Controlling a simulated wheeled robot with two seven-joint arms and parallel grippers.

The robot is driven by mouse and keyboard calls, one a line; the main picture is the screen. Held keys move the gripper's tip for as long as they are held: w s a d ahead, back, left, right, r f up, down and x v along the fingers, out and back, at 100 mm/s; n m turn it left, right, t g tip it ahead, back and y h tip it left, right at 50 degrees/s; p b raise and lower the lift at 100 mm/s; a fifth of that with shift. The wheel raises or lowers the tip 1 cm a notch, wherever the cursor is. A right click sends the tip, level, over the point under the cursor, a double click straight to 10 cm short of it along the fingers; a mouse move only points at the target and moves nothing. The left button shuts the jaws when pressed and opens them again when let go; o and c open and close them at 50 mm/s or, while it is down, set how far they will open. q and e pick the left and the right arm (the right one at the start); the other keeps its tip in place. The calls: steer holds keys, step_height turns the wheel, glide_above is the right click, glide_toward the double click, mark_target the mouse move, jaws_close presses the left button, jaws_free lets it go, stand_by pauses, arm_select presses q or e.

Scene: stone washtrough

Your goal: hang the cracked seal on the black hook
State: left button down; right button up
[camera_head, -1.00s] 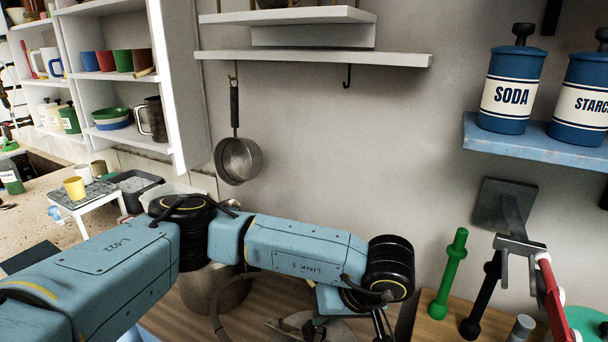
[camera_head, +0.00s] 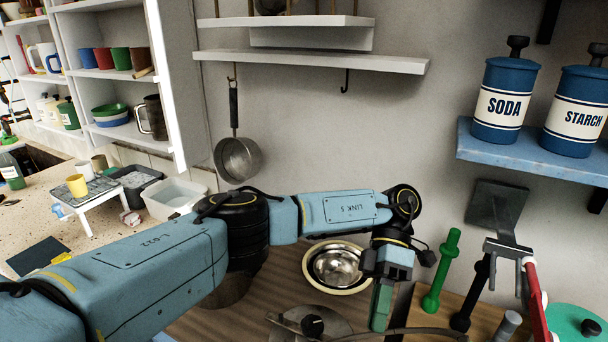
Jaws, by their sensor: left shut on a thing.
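The black hook (camera_head: 346,82) hangs under the lower white shelf and is empty. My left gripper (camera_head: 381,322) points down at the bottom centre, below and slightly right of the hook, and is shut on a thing. A thin dark curved strip (camera_head: 432,331) shows beside its tip at the bottom edge. It looks like part of the cracked seal, but most of it is out of frame and no crack can be made out. My right gripper is not in view.
A saucepan (camera_head: 237,158) hangs left of the hook. A metal bowl (camera_head: 335,266) and a pan lid (camera_head: 310,325) lie near my left gripper. Green (camera_head: 441,270) and black (camera_head: 471,295) upright handles stand to its right. The wall below the hook is clear.

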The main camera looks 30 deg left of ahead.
arm_select(q)
steer(key=w+a+r+n+t+h+p, duration=0.2)
steer(key=w+a+r+n+t+h, duration=0.15)
steer(key=r+n+t+h, duration=0.35)
steer(key=w+a+r+n+t+h+p, duration=0.25)
steer(key=w+n+t+h, duration=0.2)
steer(key=n+t, duration=0.45)
steer(key=w+a+r+n+t+y+p, duration=0.1)
steer(key=w+a+n+t+y, duration=0.2)
steer(key=a+n+t, duration=0.2)
steer(key=w+a+r+n+t+y+p, duration=0.1)
steer(key=w+a+n+t+y, duration=0.2)
steer(key=a, duration=0.8)
steer(key=n+t+y, duration=0.1)
steer(key=n+t, duration=0.1)
steer(key=t, duration=0.1)
steer(key=shift+w+a+t+p, duration=0.25)
steer(key=shift+w+t+p, duration=0.05)
steer(key=shift+t+p, duration=0.1)
steer(key=shift+s+r, duration=0.1)
steer(key=w+f+b, duration=0.1)
steer(key=w, duration=0.8)
steer(key=shift+w+a+f+b, duration=0.3)
steer(key=shift+w+b, duration=0.05)
steer(key=shift+b, duration=0.05)
